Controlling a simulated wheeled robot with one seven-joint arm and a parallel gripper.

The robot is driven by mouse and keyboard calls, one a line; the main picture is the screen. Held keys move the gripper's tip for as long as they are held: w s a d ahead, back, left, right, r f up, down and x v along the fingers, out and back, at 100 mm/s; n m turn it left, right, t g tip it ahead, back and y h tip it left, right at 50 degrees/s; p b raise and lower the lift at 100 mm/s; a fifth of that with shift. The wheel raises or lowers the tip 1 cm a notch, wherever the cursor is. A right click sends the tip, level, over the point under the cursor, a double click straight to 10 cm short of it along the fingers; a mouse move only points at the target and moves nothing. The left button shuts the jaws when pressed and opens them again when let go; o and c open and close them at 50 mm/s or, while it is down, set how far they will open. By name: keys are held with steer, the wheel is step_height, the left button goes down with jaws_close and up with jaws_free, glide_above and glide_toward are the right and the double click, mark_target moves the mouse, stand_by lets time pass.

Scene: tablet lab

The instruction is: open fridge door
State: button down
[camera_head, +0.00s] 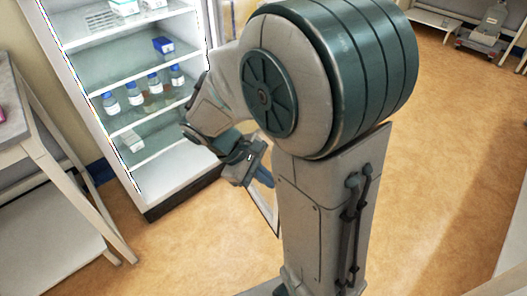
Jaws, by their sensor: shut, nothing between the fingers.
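The fridge (180,195) stands at the upper left, tall and white-framed, with its lit shelves and contents in plain view. A pale, thin-framed panel (270,215) shows below my gripper, at the right of the fridge front. It looks like the lower part of the fridge door swung outward, but my arm hides most of it. My gripper (264,176) is in front of the fridge's lower right side, with its blue fingers pointing down and right, shut and empty. It overlaps the panel in the picture; I cannot tell whether they touch.
A table (50,145) is close to the fridge's left. The brown floor (440,150) is open at the right. A trolley (482,45) stands at the far upper right.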

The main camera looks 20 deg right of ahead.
steer(key=w+a+f+n+t+h+b, duration=0.2)
steer(key=w+f+n+h+b, duration=0.2)
steer(key=w+f+n+h, duration=0.25)
steer(key=w+a+f+n+t+h+b, duration=0.25)
steer(key=w+f+n+h+b, duration=0.2)
steer(key=w+f, duration=0.25)
steer(key=w+d+b, duration=0.1)
steer(key=d+b, duration=0.1)
steer(key=d, duration=1.2)
steer(key=shift+d+n, duration=0.2)
steer(key=shift+n, duration=0.1)
steer(key=shift+w+f, duration=0.1)
steer(key=shift+w, duration=0.05)
